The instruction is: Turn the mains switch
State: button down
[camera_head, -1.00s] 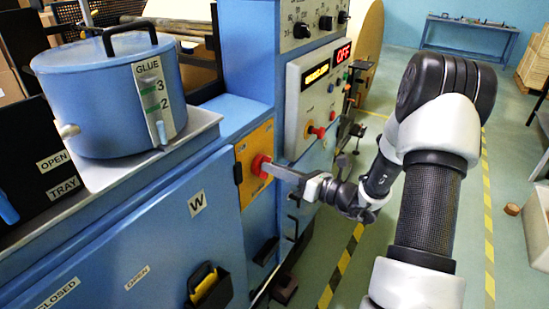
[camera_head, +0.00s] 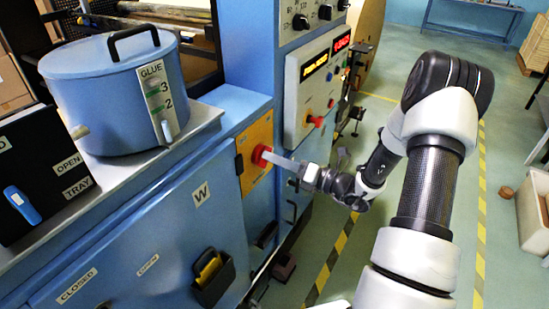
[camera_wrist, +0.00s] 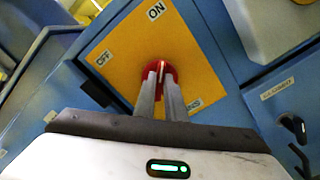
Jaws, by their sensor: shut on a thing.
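The mains switch is a red knob (camera_head: 260,154) on a yellow plate (camera_head: 258,133) on the blue machine's front. In the wrist view the knob (camera_wrist: 170,71) sits between OFF and ON labels, and its white line points up roughly toward the ON label (camera_wrist: 156,11). My gripper (camera_head: 272,159) reaches the knob from the right. In the wrist view my gripper (camera_wrist: 161,80) has both fingers closed on the knob's sides. The fingers hide part of the knob and of a lower label.
A blue glue pot (camera_head: 115,95) stands on the ledge at left, by a black tray box (camera_head: 45,170). A black holder (camera_head: 212,278) juts from the cabinet. Open floor lies to the right.

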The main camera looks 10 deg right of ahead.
jog(key=c, duration=1.8)
grip_release()
jog(key=v, duration=1.7)
jog(key=shift+s+d+b, duration=0.2)
jog(key=shift+b, duration=0.15)
